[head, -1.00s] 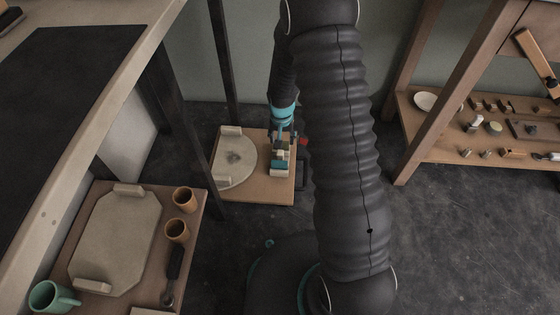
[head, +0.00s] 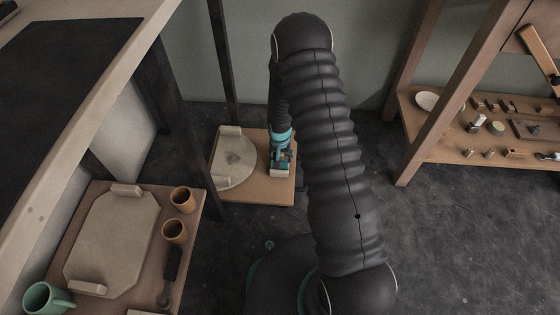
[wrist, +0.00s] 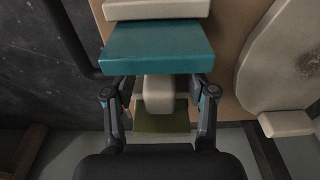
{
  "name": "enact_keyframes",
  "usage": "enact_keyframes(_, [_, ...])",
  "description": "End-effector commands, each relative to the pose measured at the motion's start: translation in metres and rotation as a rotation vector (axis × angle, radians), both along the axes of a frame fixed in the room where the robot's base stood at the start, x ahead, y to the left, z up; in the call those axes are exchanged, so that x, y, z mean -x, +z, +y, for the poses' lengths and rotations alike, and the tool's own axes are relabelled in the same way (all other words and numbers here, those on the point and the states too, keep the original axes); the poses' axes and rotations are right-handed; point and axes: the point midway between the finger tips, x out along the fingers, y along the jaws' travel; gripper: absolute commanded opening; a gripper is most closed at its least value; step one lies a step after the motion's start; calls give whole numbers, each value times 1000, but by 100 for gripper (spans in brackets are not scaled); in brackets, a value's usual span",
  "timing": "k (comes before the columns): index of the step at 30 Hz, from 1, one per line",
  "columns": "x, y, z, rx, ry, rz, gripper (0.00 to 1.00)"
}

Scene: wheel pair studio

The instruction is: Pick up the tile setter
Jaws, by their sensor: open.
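What I take to be the tile setter shows in the wrist view as a wide teal block (wrist: 158,47) with a cream handle-like part (wrist: 158,92). A cream slab lies along its far edge and an olive part shows below the handle. In the head view only its cream end (head: 281,172) shows clearly, on a low wooden board; my gripper hides most of it. My gripper (head: 281,156) is right over it. In the wrist view my gripper (wrist: 159,95) is open, its fingers on either side of the cream part, with a gap visible at each side.
A rounded cream slab (head: 234,158) lies beside it on the board (head: 262,195). A dark table leg (head: 180,110) stands to the left. A lower shelf (head: 196,235) holds a stone slab and cups. The right rack (head: 440,150) carries small items. Dark floor lies between.

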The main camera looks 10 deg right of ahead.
Motion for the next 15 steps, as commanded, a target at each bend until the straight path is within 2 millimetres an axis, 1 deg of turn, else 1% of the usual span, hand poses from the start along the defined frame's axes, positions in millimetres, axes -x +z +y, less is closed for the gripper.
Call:
enact_keyframes(3, [-1, -5, 0, 0, 0, -1, 56])
enact_keyframes(9, [-1, -5, 0, 0, 0, -1, 56])
enact_keyframes(11, [-1, -5, 0, 0, 0, -1, 41])
enact_keyframes(12, [-1, -5, 0, 0, 0, -1, 31])
enact_keyframes(14, [-1, -5, 0, 0, 0, -1, 16])
enact_keyframes(15, [-1, -5, 0, 0, 0, -1, 6])
